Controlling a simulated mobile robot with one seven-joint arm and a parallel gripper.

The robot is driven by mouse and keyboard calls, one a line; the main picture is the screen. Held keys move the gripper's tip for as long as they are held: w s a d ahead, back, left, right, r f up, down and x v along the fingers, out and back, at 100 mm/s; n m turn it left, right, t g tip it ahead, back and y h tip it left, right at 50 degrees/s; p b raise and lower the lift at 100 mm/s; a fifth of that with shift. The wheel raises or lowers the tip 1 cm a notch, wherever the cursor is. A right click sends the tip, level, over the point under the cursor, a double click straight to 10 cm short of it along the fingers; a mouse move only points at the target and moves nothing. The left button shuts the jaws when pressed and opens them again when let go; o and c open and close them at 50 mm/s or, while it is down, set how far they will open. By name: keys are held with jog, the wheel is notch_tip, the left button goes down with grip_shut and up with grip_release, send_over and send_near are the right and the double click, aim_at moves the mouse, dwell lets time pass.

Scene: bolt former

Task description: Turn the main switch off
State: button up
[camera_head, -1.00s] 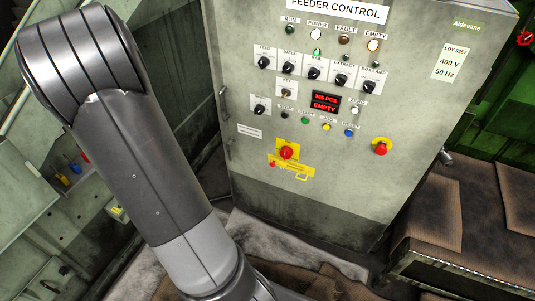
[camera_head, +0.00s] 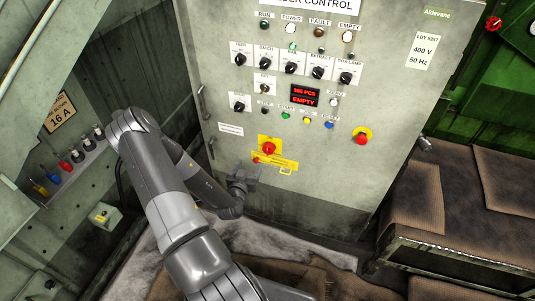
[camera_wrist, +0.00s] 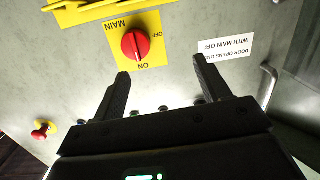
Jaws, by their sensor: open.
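The main switch is a red rotary knob (camera_head: 268,148) on a yellow plate, low on the grey feeder control cabinet. In the wrist view the knob (camera_wrist: 136,44) appears upside down, its grip lined up with the ON mark; OFF is at the right of the plate. My gripper (camera_head: 250,178) is in front of the cabinet, just below and left of the switch. In the wrist view my gripper (camera_wrist: 163,71) is open and empty. The knob lies beyond the fingertips, nearer the left finger, apart from both.
A yellow hasp strip (camera_head: 276,163) sits directly below the switch. A red emergency button (camera_head: 361,136) is to its right. Selector knobs (camera_head: 291,66) and small buttons are above. A door handle (camera_wrist: 267,84) is at the right in the wrist view. A brown-topped bench (camera_head: 455,195) stands right.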

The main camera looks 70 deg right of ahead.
jog(key=n+h, duration=0.1)
send_near(268, 152)
jog(key=d, duration=0.9)
jog(key=shift+w+d+f, duration=0.3)
jog(key=shift+w, duration=0.05)
jog(key=c, duration=1)
jog(key=shift+o, duration=0.2)
